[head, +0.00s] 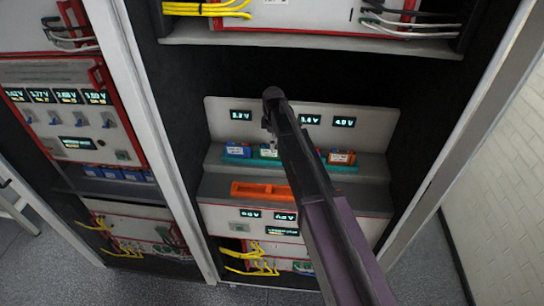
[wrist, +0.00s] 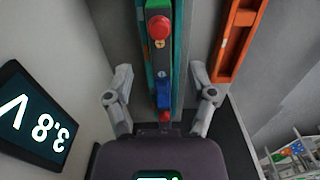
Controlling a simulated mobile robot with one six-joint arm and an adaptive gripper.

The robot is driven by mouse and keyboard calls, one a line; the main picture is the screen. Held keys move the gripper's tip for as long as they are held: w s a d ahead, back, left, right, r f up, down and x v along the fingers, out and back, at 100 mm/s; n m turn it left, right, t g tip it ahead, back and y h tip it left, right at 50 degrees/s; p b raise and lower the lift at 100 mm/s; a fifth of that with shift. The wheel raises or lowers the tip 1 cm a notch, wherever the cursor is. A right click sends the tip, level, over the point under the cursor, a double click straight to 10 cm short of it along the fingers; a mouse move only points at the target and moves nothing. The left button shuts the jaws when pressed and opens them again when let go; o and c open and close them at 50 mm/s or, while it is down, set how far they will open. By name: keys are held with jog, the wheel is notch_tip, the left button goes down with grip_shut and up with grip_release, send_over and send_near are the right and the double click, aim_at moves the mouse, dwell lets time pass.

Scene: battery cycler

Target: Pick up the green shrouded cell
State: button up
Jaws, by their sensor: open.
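A row of cells stands in a teal holder on the cabinet shelf. In the head view, a cell with a green front (head: 268,152) is second from the left, just below my gripper (head: 268,128) and partly hidden by my arm. A blue cell (head: 236,149) is to its left and an orange cell (head: 342,157) at the right end. In the wrist view, my gripper (wrist: 162,98) is open, its fingers on either side of the row. Between and beyond them show a blue part (wrist: 163,101), a red knob (wrist: 158,28) and a green part (wrist: 158,4). I cannot tell whether anything touches.
An orange tray (head: 262,190) lies on the ledge in front of the row; it also shows right of my gripper in the wrist view (wrist: 235,42). A panel with voltage displays (head: 343,121) stands behind the cells. A shelf (head: 310,43) overhangs above.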

aim_at(272, 153)
jog(key=shift+f, duration=0.1)
dwell(0.3)
jog(key=shift+a+f+b, duration=0.15)
jog(key=shift+f+b, duration=2.35)
jog(key=shift+b, duration=0.1)
grip_shut()
